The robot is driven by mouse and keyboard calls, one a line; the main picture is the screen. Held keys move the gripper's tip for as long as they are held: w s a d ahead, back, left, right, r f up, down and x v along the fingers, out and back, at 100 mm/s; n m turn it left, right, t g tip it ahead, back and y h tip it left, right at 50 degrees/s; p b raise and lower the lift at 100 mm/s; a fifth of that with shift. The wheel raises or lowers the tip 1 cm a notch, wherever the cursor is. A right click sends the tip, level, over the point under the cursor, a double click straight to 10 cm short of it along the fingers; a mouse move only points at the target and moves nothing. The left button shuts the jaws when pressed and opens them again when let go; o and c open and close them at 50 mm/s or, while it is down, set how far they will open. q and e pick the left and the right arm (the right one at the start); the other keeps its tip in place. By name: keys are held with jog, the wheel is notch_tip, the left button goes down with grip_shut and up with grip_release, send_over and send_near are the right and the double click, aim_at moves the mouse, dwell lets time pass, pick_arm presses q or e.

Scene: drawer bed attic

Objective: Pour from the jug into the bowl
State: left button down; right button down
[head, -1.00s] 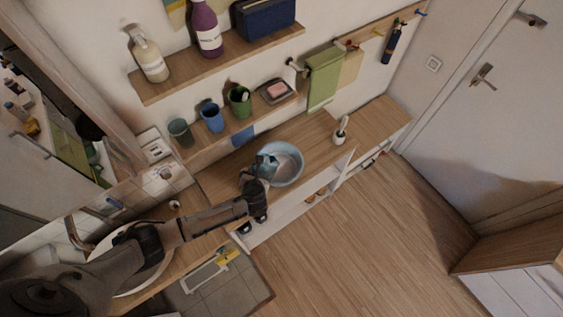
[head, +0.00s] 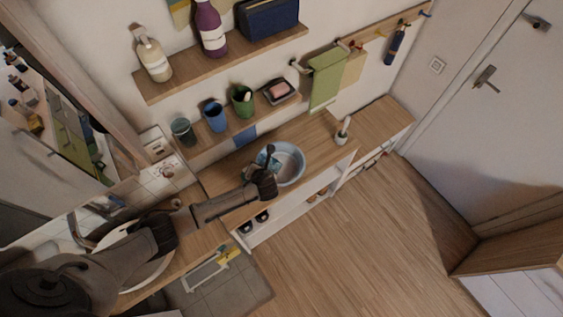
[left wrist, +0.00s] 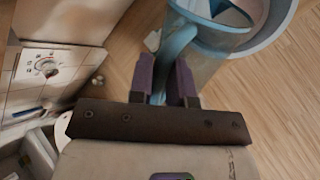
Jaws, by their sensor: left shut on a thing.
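The light blue bowl (head: 297,170) stands on the wooden bench top. In the left wrist view its rim (left wrist: 281,32) shows at the upper right. My left gripper (head: 268,172) is shut on the handle of the blue jug (head: 262,158), at the bowl's left side. In the left wrist view the fingers (left wrist: 166,82) stand on either side of the handle, and the jug's body (left wrist: 203,62) is beyond them. The jug appears tilted, with its mouth toward the bowl. I cannot make out any flow. My right gripper is not in view.
A shelf above the bench (head: 225,145) holds several cups and a soap dish (head: 281,92). A white brush holder (head: 342,136) stands right of the bowl. A washbasin (head: 112,240) lies below my left arm. The wooden floor (head: 370,240) is clear.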

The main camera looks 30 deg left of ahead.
pick_arm(q)
jog(key=shift+w+f+g, duration=0.3)
jog(key=shift+w, duration=0.1)
jog(key=shift+w+r, duration=0.1)
jog(key=shift+w, duration=0.05)
